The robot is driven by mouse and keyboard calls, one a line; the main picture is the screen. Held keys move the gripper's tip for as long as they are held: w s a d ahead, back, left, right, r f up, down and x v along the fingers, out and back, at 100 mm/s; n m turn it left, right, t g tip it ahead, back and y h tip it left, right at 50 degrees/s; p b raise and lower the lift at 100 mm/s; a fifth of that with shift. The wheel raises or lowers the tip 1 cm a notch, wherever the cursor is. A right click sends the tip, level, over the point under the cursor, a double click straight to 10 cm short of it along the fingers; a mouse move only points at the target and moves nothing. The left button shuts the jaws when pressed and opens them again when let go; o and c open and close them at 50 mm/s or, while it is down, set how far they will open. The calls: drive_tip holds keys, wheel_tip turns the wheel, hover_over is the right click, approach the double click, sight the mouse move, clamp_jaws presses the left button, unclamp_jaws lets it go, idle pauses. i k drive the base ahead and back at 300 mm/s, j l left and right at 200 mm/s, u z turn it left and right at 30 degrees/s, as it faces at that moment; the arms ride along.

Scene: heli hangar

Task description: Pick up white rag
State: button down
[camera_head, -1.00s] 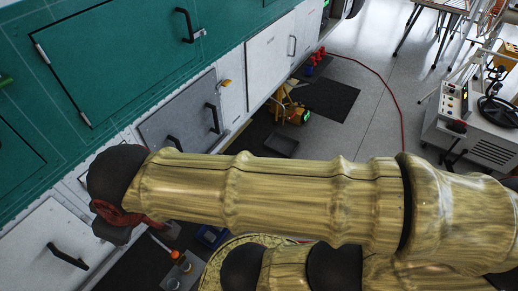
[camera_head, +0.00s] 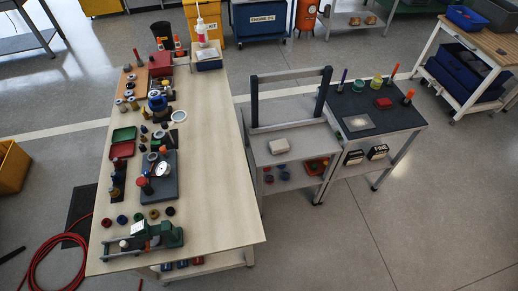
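My gripper and arm are not in view.
The long wooden table (camera_head: 215,215) carries many tools, jars and trays. A red hose (camera_head: 45,262) coils on the floor at lower left. Open floor (camera_head: 320,245) lies in front of the cart and bench.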

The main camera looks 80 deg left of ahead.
sight(280, 146)
drive_tip(key=u, duration=2.5)
drive_tip(key=z, duration=4.9)
drive_tip(key=l+u, duration=0.1)
drive_tip(key=u, duration=4.45)
